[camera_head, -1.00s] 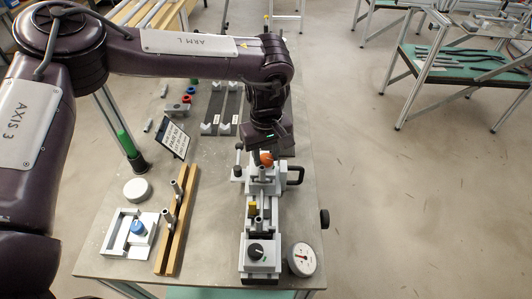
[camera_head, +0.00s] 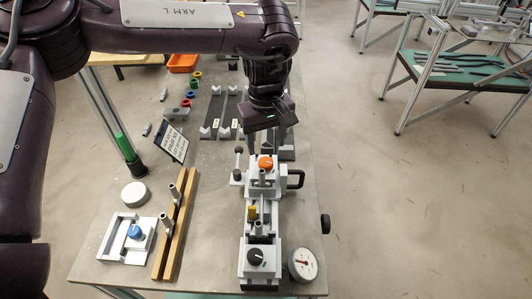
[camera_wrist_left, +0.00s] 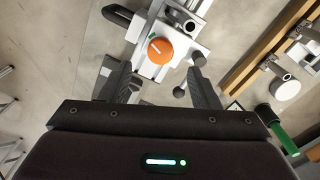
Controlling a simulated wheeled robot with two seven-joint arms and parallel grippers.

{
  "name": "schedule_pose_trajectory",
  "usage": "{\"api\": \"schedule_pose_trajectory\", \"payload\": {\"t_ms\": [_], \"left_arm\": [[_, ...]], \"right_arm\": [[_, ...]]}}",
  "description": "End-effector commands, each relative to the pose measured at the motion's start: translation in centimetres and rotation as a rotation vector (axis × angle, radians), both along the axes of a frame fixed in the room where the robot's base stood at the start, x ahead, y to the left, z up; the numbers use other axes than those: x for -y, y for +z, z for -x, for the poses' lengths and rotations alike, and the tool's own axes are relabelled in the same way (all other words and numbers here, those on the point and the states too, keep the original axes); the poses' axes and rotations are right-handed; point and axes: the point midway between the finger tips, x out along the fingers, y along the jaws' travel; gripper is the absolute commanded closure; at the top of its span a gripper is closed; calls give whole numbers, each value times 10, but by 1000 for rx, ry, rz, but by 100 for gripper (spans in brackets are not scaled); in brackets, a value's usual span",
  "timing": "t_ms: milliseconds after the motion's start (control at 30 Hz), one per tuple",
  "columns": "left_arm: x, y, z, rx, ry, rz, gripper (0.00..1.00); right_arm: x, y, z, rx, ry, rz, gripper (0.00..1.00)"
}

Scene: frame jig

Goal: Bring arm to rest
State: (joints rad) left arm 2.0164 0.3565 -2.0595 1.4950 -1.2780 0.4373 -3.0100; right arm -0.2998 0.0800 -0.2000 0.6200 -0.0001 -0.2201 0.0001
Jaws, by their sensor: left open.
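My left arm comes in from the upper left in the head view. Its gripper (camera_head: 268,140) hangs over the far end of the grey and white jig (camera_head: 262,215), above and behind the orange knob (camera_head: 265,163). In the left wrist view the two dark fingers of the left gripper (camera_wrist_left: 160,85) are spread apart with nothing between them. The orange knob also shows there (camera_wrist_left: 160,50), beyond the fingertips and apart from them. My right gripper is not in view.
The table holds a dial gauge (camera_head: 302,264), a wooden rail with metal posts (camera_head: 175,225), a white fixture with a blue knob (camera_head: 134,231), a round white puck (camera_head: 134,194) and a small sign (camera_head: 175,143). An orange bin (camera_head: 183,62) lies at the back. Floor at right is open.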

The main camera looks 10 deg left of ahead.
Motion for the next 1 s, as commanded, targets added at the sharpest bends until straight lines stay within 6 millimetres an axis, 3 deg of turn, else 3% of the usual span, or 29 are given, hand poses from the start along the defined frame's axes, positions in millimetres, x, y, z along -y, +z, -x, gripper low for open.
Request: {"api": "schedule_pose_trajectory", "payload": {"t_ms": [200, 667, 767, 1000], "left_arm": [[0, 18, 0, -1, 0, -1, 44], [0, 19, 0, 0, 0, 0, 44], [0, 28, 0, 0, 0, 0, 44], [0, 71, 0, 0, 0, 0, 44]], "right_arm": [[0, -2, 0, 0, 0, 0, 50], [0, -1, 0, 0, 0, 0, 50], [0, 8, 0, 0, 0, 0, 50], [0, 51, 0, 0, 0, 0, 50]]}}
